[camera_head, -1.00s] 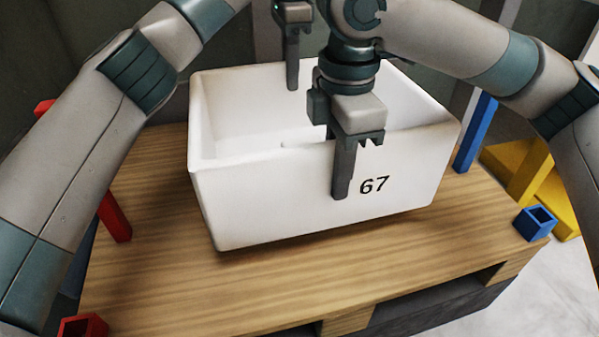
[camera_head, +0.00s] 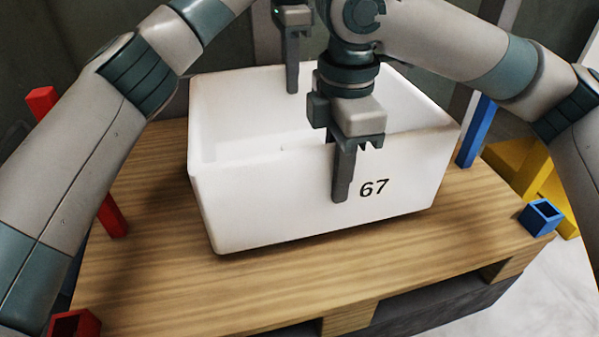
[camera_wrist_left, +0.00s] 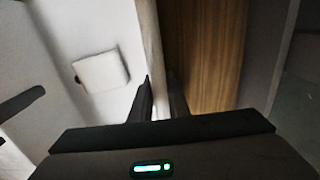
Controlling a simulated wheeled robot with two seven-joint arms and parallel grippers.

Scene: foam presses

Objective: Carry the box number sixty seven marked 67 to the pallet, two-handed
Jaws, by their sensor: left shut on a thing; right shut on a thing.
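The white open box marked 67 (camera_head: 270,205) is over the wooden pallet (camera_head: 240,285), number side facing me. A dark shadow lies along its lower edge; I cannot tell whether it touches the boards. My left gripper (camera_head: 292,85) is shut on the box's far wall; in the left wrist view its fingers (camera_wrist_left: 161,88) straddle the white wall (camera_wrist_left: 150,35). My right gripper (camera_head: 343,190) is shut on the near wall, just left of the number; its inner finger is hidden. A pale block (camera_wrist_left: 102,72) shows inside the box in the left wrist view.
A red post (camera_head: 112,215) and a red corner socket (camera_head: 75,325) stand at the pallet's left. A blue post (camera_head: 476,133) and a blue socket (camera_head: 540,217) stand at its right. A yellow structure (camera_head: 530,170) is beyond. Bare boards show in front of the box.

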